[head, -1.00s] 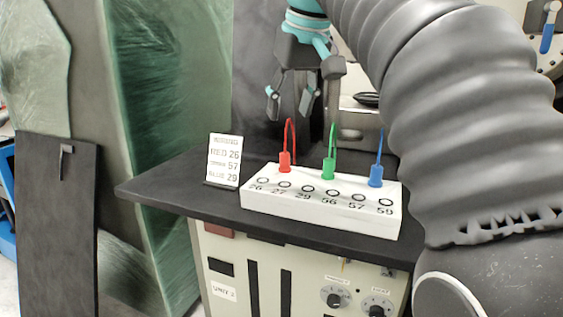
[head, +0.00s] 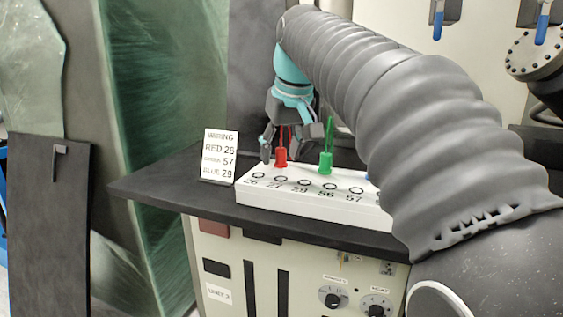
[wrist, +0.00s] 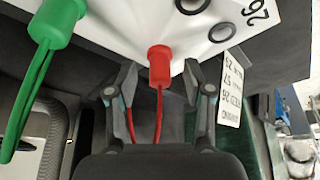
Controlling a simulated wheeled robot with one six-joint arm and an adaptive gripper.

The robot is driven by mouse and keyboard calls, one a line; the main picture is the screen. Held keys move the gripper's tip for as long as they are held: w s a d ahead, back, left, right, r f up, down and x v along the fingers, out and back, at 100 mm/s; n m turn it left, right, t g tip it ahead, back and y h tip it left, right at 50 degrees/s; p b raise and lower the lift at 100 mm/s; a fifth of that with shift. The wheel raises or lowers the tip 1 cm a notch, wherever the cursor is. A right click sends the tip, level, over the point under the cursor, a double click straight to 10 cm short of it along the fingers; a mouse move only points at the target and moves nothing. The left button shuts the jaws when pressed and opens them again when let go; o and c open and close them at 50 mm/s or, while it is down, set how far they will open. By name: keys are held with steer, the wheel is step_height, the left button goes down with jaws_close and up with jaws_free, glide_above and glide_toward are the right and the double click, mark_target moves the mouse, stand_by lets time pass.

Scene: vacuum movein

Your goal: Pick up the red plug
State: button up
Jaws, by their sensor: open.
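The red plug (head: 281,158) stands upright at the back edge of the white socket board (head: 320,206), with its red cable rising from it. In the wrist view the red plug (wrist: 159,66) shows between and a little beyond the two fingers, with its cable running back between them. My gripper (head: 285,148) is open around the red cable, above and beside the plug; no contact with the plug is clear. It also shows in the wrist view (wrist: 160,90). The fingers hide part of the cable in the head view.
The green plug (head: 326,162) stands to the right of the red one. A blue plug is mostly hidden behind my arm. A wiring card (head: 219,155) reading RED 26 stands left of the board. The black tabletop (head: 160,185) is clear at the left.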

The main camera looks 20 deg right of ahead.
jaws_close()
stand_by(0.4)
